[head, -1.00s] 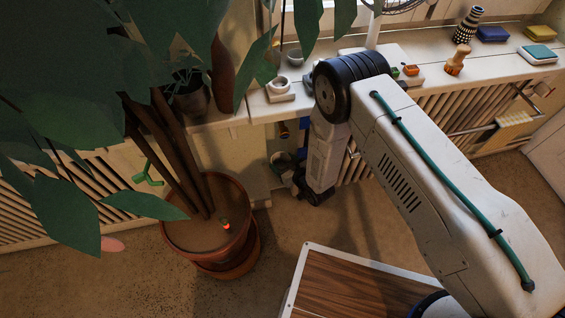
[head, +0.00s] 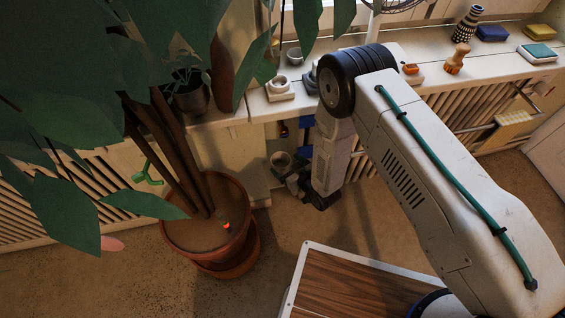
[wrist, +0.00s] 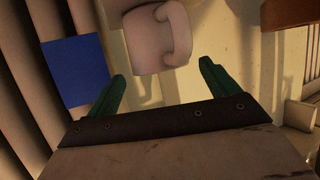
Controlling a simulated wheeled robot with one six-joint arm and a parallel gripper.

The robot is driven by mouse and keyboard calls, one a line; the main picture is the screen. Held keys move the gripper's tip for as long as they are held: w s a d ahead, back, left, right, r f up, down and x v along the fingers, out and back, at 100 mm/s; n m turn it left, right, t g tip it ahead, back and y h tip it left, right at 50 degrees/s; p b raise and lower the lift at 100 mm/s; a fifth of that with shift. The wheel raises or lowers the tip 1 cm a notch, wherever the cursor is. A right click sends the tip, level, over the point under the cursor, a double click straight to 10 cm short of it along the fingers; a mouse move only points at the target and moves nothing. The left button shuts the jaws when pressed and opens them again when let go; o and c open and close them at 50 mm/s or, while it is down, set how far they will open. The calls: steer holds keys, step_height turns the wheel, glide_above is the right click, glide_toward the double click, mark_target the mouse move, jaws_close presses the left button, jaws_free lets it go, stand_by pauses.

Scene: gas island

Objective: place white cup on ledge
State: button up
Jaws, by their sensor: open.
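A white cup (wrist: 158,38) with a handle on its right shows at the top of the wrist view, just beyond the fingertips. My gripper (wrist: 161,73) is open, its two green fingers apart, with nothing between them. In the head view a cup (head: 281,159), likely the same one, shows low in front of the wall below the ledge, beside my gripper (head: 290,176). What supports it is hidden. The pale ledge (head: 500,65) runs along the back under the window. Another pale cup (head: 279,84) stands on a small block on the ledge.
A grey cup (head: 294,56), a wooden figure (head: 457,58), a striped vase (head: 468,24) and coloured boxes stand on the ledge. A ribbed radiator (head: 440,112) is below it. A large potted plant (head: 208,230) stands on the left. A blue patch (wrist: 74,70) shows in the wrist view.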

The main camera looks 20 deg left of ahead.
steer(key=v, duration=0.9)
